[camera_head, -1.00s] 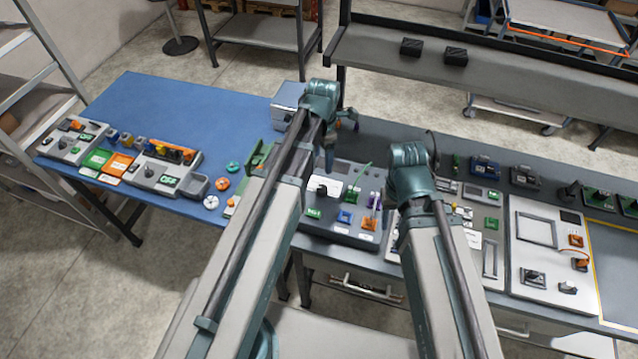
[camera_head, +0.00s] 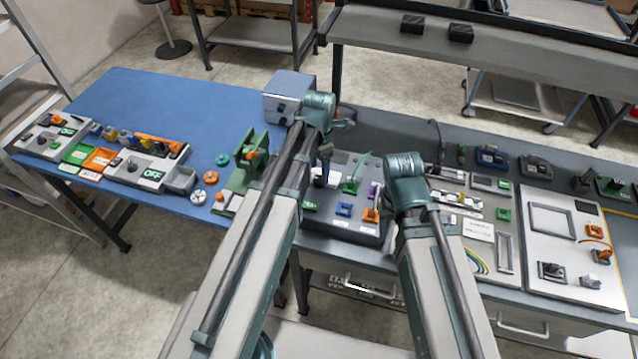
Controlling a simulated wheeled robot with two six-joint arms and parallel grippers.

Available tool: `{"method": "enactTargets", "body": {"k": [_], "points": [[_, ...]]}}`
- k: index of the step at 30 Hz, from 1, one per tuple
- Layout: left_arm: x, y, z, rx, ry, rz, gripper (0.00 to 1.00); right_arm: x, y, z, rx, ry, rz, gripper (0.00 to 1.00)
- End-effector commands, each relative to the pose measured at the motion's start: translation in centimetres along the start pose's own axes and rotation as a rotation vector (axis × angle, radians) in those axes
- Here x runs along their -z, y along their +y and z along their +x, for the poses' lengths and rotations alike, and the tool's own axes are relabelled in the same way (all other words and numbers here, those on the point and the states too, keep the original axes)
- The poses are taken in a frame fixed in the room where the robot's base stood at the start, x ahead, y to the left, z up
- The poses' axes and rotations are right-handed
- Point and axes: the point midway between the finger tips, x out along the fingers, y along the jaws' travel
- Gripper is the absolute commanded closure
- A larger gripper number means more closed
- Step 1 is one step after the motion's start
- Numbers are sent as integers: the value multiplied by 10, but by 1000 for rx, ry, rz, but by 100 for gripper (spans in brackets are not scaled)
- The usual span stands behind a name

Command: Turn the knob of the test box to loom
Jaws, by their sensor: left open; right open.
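A blue-grey box (camera_head: 287,97) with dark knobs on its front stands at the back of the blue table; it looks like the test box. Any lettering on it, such as loom, is too small to read, and I cannot tell the knob's setting. My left arm's wrist partly covers its right side. My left gripper (camera_head: 325,152) is open and points down, just right of and nearer than the box, above the dark connector panel. I see nothing held in it. My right arm's teal wrist shows over the panels to the right; its gripper is hidden behind it.
The dark panel (camera_head: 340,228) with coloured connectors lies below my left gripper. A green fixture (camera_head: 243,175) stands left of my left arm. Switch panels (camera_head: 150,165) lie further left. A white board (camera_head: 560,262) is at the right. The blue tabletop behind the left panels is clear.

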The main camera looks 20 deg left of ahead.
Motion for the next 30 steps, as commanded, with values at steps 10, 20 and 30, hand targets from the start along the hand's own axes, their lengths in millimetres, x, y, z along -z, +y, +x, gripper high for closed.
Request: {"method": "enactTargets", "body": {"k": [10,20,30], "points": [[0,0,34,0,0,0,25,2,-3,34,0,0,0,50],[0,0,32,0,0,0,40,2,-3,32,0,0,1,50],[0,0,32,0,0,0,100,2,-3,32,0,0,1,50]]}}
